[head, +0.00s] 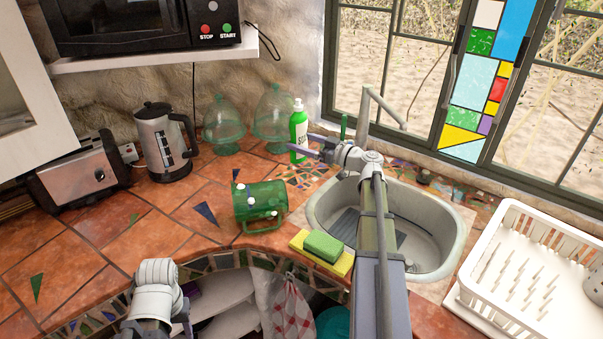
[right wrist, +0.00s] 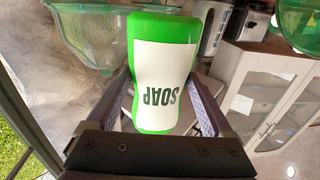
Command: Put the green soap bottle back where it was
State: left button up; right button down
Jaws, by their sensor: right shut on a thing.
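The green soap bottle (head: 298,128) has a white pump and a white label. It is upright at the back of the counter, left of the sink; I cannot tell whether its base touches the tiles. My right gripper (head: 308,146) reaches it from the right and is shut on it. In the right wrist view the bottle (right wrist: 163,75) sits between the two fingers (right wrist: 165,115), its SOAP label upside down in the picture. My left gripper (head: 184,308) is low at the left, mostly hidden by its own wrist, so its jaws cannot be judged.
Two green glass domes (head: 272,118) stand just left of the bottle. A sponge (head: 324,246) sits by the sink (head: 440,245). A kettle (head: 163,140), toaster (head: 82,178) and white dish rack (head: 520,265) stand farther out.

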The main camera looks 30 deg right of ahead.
notch_tip(320, 180, down, 5)
jog(key=b, duration=0.4)
jog(key=shift+f, duration=0.1)
notch_tip(320, 180, down, 4)
jog(key=b, duration=0.4)
jog(key=shift+r, duration=0.2)
jog(key=shift+f, duration=0.1)
jog(key=shift+c, duration=0.8)
grip_release()
jog(key=shift+o, duration=0.8)
